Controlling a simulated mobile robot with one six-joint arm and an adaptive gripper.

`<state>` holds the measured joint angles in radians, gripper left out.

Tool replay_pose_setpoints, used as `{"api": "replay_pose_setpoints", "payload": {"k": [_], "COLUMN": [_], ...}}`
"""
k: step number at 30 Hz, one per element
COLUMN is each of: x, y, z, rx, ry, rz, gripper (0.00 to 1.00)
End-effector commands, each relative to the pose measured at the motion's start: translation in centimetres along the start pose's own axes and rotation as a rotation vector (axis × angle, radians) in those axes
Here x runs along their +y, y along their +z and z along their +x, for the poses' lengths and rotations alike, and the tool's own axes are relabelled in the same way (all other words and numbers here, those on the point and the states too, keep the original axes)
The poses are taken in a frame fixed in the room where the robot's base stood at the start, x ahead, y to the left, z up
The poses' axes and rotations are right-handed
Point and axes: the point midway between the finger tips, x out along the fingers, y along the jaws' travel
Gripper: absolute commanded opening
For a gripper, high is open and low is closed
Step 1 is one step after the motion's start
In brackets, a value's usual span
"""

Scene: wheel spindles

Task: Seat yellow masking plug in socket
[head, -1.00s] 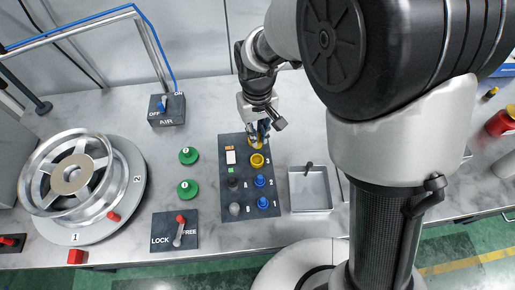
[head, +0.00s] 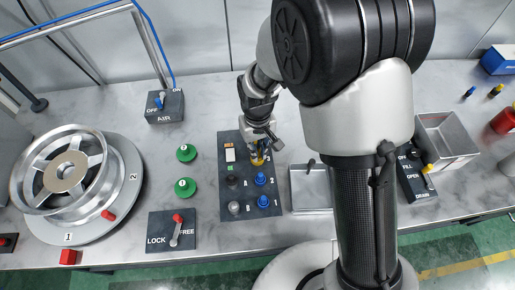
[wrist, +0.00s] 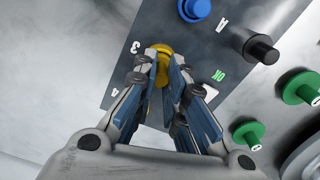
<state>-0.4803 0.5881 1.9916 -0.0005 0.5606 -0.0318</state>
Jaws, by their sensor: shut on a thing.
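My gripper (head: 258,152) is over the number 3 place of the dark panel (head: 228,210), pointing down. In the wrist view my gripper (wrist: 165,95) has its fingers close together on a yellow piece, which I take as the yellow masking plug (wrist: 162,72). A round yellow top (wrist: 158,49) shows just past the fingertips, beside the "3". In the head view yellow (head: 257,161) shows just under the fingers. The fingers hide where plug and socket meet, so I cannot tell how deep it sits.
Blue plugs (head: 261,179) (head: 263,201) stand at 2 and 1, with black (head: 232,181) and grey (head: 234,207) knobs beside them. Green knobs (head: 186,152) and a wheel (head: 62,170) are left.

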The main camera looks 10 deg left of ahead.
Motion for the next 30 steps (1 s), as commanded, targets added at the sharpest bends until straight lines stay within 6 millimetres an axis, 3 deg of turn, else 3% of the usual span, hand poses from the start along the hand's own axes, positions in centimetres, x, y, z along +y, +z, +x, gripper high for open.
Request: {"api": "replay_pose_setpoints", "payload": {"k": [3,4,13,23,30], "x": [0.0,0.0,0.0,0.0,0.0], "y": [0.0,0.0,0.0,0.0,-0.1], "z": [0.4,0.5,0.3,0.1,-3.5], "rx": [-0.001,-0.001,-0.001,0.000,0.004], "ry": [0.000,0.000,0.000,0.000,0.000], "rz": [0.000,0.000,0.000,0.000,0.000], "gripper": [0.00,0.12,0.32,0.32,0.32]}}
